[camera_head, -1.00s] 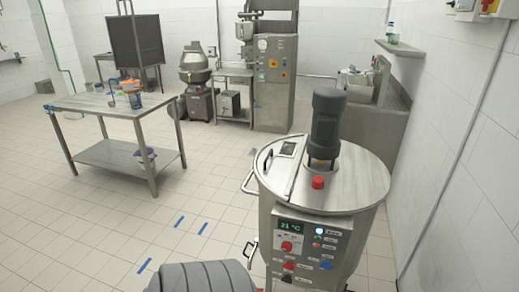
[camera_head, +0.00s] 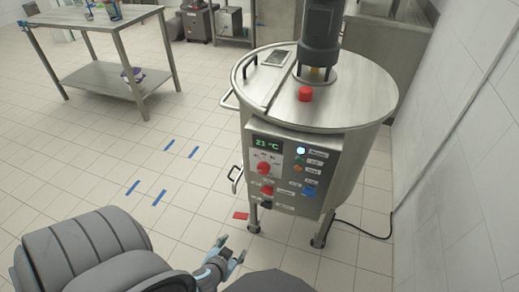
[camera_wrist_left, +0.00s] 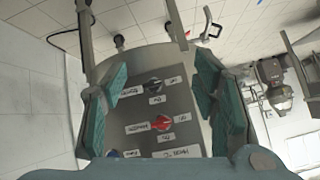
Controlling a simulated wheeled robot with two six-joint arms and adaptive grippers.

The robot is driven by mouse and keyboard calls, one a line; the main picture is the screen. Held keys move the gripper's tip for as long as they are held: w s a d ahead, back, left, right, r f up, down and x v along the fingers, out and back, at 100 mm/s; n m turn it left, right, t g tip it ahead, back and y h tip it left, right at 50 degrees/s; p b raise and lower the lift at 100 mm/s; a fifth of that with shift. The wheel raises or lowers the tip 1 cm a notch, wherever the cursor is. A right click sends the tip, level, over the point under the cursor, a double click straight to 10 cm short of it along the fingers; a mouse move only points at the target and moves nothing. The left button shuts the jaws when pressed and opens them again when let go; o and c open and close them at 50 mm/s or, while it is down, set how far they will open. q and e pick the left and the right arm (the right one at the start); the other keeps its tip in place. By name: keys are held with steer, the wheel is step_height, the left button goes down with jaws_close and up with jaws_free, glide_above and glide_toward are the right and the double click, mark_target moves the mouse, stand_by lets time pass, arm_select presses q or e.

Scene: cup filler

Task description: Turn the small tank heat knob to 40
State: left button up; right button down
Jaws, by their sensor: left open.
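The small steel tank (camera_head: 345,95) stands right of centre in the head view. Its control panel (camera_head: 285,215) faces me, with a green temperature display (camera_head: 268,144) reading in the low twenties °C. A red knob (camera_head: 264,168) with a dial sits just under the display; a second red knob (camera_head: 267,190) and a black knob are below it. My left gripper (camera_head: 231,250) is open and empty, low in front of the panel. In the left wrist view the panel is upside down, with a black knob (camera_wrist_left: 154,86) and a red knob (camera_wrist_left: 162,122) between the open fingers, apart from them.
A red emergency-style button (camera_head: 305,94) and a dark motor (camera_head: 320,40) are on the tank lid. A handle (camera_head: 236,178) sticks out at the tank's left. A steel table (camera_head: 100,70) stands at the back left.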

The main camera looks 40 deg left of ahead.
arm_select(q)
steer(key=w+r+n+t+y+b, duration=0.1)
steer(key=w+r+t+b, duration=0.2)
steer(key=w+b, duration=0.15)
steer(key=n+t+y+b, duration=0.1)
steer(key=n+t+b, duration=0.1)
steer(key=t+b, duration=0.25)
glide_toward(262, 170)
steer(key=s+d+f, duration=0.1)
steer(key=s+f, duration=0.1)
steer(key=s, duration=0.2)
steer(key=shift+t+y, duration=0.3)
steer(key=shift+t, duration=0.05)
steer(key=p+x, duration=0.1)
steer(key=x, duration=0.3)
steer(key=p+x, duration=0.1)
steer(key=x, duration=0.4)
steer(key=r+p+x, duration=0.1)
steer(key=x, duration=0.4)
steer(key=shift+w+d+p, duration=0.25)
steer(key=shift+p, duration=0.05)
arm_select(e)
step_height(262, 170, down, 10)
steer(key=shift+w+r, duration=0.2)
steer(key=shift+w, duration=0.1)
arm_select(q)
steer(key=c, duration=1.2)
steer(key=shift+o, duration=0.2)
arm_select(e)
steer(key=shift+d, duration=0.45)
